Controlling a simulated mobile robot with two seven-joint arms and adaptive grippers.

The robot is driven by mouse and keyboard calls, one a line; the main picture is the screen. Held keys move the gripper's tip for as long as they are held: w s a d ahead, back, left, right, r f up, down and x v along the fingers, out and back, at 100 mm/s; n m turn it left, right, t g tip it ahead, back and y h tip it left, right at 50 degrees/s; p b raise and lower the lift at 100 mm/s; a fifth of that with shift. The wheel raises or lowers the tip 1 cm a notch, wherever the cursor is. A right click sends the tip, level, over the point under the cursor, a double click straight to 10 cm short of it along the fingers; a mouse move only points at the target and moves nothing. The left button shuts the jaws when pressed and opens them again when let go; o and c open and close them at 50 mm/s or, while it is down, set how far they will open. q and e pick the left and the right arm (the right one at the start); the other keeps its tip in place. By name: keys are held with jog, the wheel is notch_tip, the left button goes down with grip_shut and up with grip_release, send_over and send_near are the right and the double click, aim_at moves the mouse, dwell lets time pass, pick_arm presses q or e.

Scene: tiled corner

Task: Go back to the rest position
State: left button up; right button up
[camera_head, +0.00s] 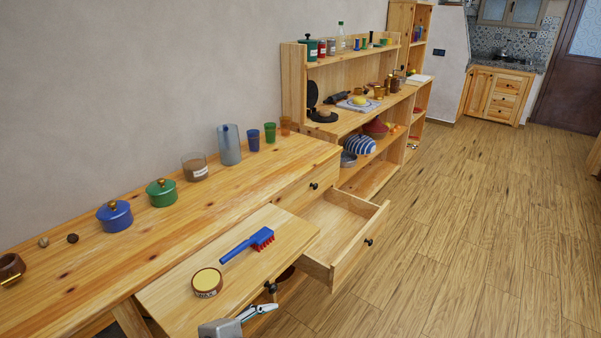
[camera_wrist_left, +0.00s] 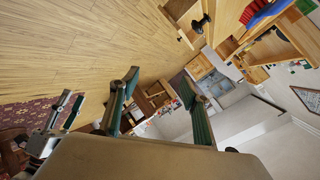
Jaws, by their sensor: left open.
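My left gripper (camera_head: 262,312) is at the bottom of the head view, beside the front edge of a wooden surface that bears a brush and a tin. It holds nothing that I can see. In the left wrist view its two green-padded fingers (camera_wrist_left: 158,78) are spread apart, with nothing between them. Another gripper, my right one (camera_wrist_left: 66,112), shows small at the lower left of that view; its jaws are too small to judge. My right gripper is not in the head view.
The blue brush (camera_head: 247,243) and yellow-topped tin (camera_head: 207,282) lie on the wooden surface (camera_head: 185,300). An open, empty drawer (camera_head: 330,228) juts out beyond it. Pots and cups stand on the long counter (camera_head: 150,235). The floor (camera_head: 470,220) to the right is clear.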

pick_arm(q)
jog(key=s+a+f+n+t+y, duration=0.1)
jog(key=s+a+f+n+y, duration=0.4)
jog(key=s+a+f+n, duration=0.9)
notch_tip(320, 180, down, 3)
jog(key=shift+a+r+n+t+y, duration=0.15)
jog(key=shift+a+n+t+y, duration=0.15)
jog(key=shift+a+n, duration=0.3)
jog(key=shift+d, duration=0.1)
